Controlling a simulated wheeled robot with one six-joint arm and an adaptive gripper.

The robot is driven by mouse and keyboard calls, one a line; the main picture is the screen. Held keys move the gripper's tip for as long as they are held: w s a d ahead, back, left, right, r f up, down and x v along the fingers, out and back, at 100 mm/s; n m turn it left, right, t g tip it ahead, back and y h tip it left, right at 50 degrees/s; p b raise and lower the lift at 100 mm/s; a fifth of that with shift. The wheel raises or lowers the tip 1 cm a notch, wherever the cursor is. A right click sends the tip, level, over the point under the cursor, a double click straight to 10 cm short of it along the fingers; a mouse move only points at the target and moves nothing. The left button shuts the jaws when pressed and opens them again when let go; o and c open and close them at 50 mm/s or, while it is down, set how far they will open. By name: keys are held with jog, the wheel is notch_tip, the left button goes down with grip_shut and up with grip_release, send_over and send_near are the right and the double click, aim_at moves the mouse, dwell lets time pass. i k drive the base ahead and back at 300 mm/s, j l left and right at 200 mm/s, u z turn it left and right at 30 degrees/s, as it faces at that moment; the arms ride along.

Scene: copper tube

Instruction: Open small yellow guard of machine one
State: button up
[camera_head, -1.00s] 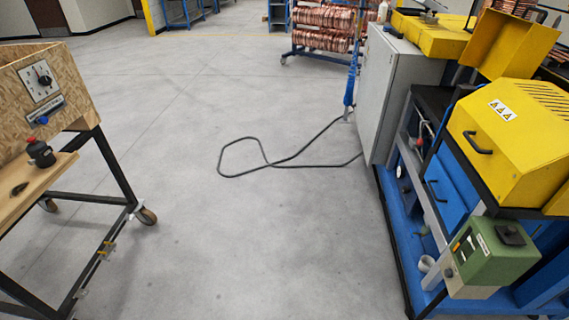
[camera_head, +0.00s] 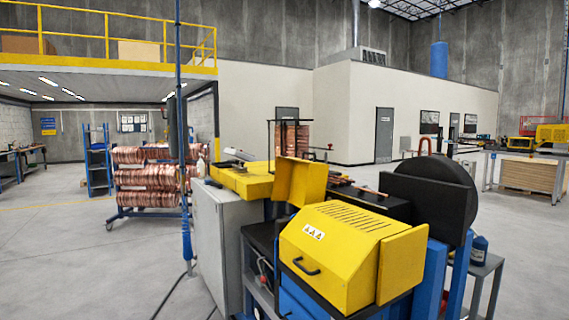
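Machine one appears to be the blue and yellow machine at the lower right of the head view. Its large yellow cover (camera_head: 335,250) has slots, a white warning label and a black handle (camera_head: 306,266), and looks closed. A smaller yellow guard (camera_head: 299,182) stands upright and angled behind it, beside a flat yellow table part (camera_head: 241,181). A yellow side panel (camera_head: 402,263) adjoins the large cover on the right. I cannot tell which part the task calls the small guard. My gripper is not in view.
A grey cabinet (camera_head: 221,236) stands at the machine's left end, with a blue pole (camera_head: 186,200) beside it. A rack of copper coils (camera_head: 147,177) is behind left. A grey side table (camera_head: 484,270) with a dark bottle is at right. Open floor lies at left.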

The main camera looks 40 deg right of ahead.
aim_at(301, 183)
jog(key=i+j+z, duration=0.35)
jog(key=i, duration=0.4)
jog(key=i+j+z, duration=0.35)
jog(key=i+j, duration=0.35)
jog(key=i+j+z, duration=0.4)
jog(key=i+j, duration=0.2)
jog(key=j, duration=0.3)
